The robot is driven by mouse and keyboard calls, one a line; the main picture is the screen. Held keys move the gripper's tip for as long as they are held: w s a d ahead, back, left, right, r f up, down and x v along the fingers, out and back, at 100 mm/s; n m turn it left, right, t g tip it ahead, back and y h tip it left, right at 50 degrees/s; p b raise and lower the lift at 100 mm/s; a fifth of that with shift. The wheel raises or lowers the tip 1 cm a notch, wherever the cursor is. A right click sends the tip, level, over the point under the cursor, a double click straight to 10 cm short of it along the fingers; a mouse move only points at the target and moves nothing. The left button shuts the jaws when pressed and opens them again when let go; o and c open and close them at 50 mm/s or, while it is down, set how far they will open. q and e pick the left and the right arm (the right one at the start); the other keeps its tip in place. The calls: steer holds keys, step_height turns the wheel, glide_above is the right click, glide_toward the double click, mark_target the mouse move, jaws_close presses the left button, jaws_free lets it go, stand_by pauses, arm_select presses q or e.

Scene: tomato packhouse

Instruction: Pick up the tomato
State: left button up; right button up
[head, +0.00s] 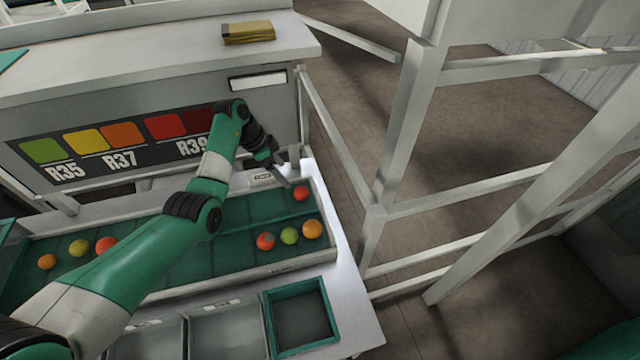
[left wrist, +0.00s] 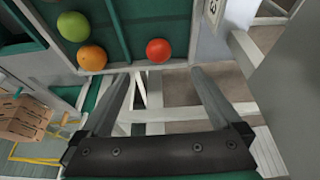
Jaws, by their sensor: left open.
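Several tomatoes lie in the green-lined tray (head: 240,262). A red tomato (head: 301,193) sits alone near the tray's right end. An orange tomato (head: 312,229), a green one (head: 289,235) and a red one (head: 265,241) lie in a row nearer the front. My left gripper (head: 284,179) is open and empty, just behind and left of the lone red tomato. In the left wrist view the gripper's fingers (left wrist: 160,80) are spread apart, and a red tomato (left wrist: 158,51) shows beyond their tips, between their lines. My right gripper is not in view.
An orange (head: 47,262), a yellow (head: 79,248) and a red-orange tomato (head: 106,245) lie at the tray's left. A green-rimmed bin (head: 270,319) stands in front. White frame posts (head: 402,125) stand at right.

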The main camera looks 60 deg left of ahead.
mark_target(297, 191)
arm_select(q)
steer(key=b+x, duration=0.3)
steer(key=x, duration=0.3)
steer(key=shift+f, duration=0.3)
steer(key=b+x, duration=0.3)
steer(key=x, duration=0.2)
steer(key=shift+s+d+f, duration=0.15)
steer(key=shift+d+f, duration=0.05)
steer(key=shift+f, duration=0.05)
steer(key=shift+r, duration=0.15)
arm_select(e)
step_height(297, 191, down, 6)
arm_select(q)
steer(key=c, duration=1)
steer(key=shift+r, duration=0.1)
